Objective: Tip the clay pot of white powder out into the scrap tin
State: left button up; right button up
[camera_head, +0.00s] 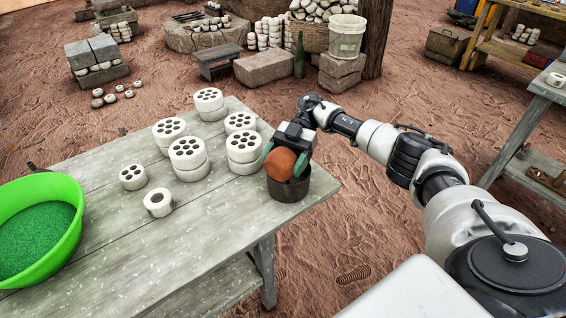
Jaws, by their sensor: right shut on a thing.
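My right gripper (287,149) is shut on an orange-brown clay pot (285,164). Its green-tipped fingers are at the pot's sides. The pot is over the mouth of a dark round scrap tin (289,188), with its rounded side showing; its opening is hidden. I cannot tell whether the pot touches the tin's rim. No white powder is visible, and the inside of the tin is mostly hidden by the pot. The tin stands on the right end of the grey wooden table (120,240). My left gripper is not in view.
Several white perforated clay discs (188,153), some stacked, stand on the table just left of the tin. A white ring (158,202) lies nearer. A bright green basin (38,225) of green grains fills the table's left end. Another table (545,90) stands at right.

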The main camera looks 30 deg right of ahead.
jog(key=shift+y, duration=0.3)
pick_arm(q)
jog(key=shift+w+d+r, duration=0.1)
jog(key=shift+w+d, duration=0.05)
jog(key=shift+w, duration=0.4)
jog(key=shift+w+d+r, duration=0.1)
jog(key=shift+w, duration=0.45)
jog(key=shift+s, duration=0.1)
pick_arm(e)
jog(key=shift+r, duration=0.45)
jog(key=shift+r+p, duration=0.4)
jog(key=shift+p, duration=0.1)
jog(key=shift+f, duration=0.1)
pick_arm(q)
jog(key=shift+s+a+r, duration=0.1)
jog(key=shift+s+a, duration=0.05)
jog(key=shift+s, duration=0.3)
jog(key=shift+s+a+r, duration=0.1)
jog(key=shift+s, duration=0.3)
